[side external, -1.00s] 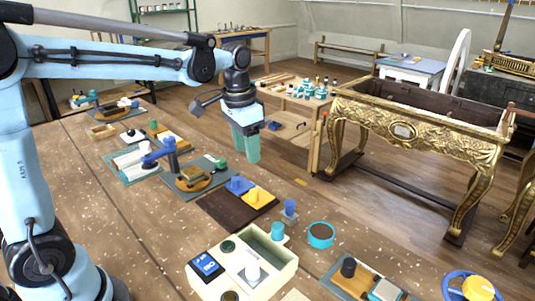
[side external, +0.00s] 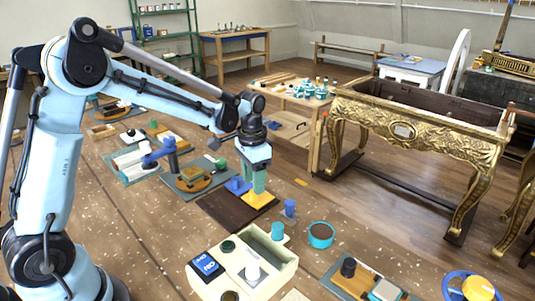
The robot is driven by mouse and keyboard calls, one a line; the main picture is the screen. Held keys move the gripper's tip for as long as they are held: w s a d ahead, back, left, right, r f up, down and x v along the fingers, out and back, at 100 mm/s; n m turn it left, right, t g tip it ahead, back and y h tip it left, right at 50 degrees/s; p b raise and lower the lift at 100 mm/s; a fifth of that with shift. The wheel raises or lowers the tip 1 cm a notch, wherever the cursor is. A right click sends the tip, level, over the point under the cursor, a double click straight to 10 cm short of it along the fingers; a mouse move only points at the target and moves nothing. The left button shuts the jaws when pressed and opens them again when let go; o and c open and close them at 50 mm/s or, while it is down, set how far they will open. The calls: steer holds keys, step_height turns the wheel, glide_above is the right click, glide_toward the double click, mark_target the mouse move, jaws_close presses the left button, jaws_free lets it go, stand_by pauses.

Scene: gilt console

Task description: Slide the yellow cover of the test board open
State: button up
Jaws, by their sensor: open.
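The test board appears to be the dark brown board (side external: 230,212) on the speckled table. The yellow cover (side external: 262,201) lies at its right end, next to a blue piece (side external: 236,186). My gripper (side external: 259,188) points down directly over the yellow cover, with its green fingertips at or just above it. I cannot tell whether they touch it. The fingers overlap from this side, so the gap between them is hard to see. They hide part of the cover's upper side.
A small blue-topped post (side external: 290,208) and a teal round cup (side external: 321,235) stand to the right. A board with a wooden oval block (side external: 190,178) lies behind left. The table's far edge runs close behind.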

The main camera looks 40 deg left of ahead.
steer(key=shift+f, duration=1.45)
jaws_close()
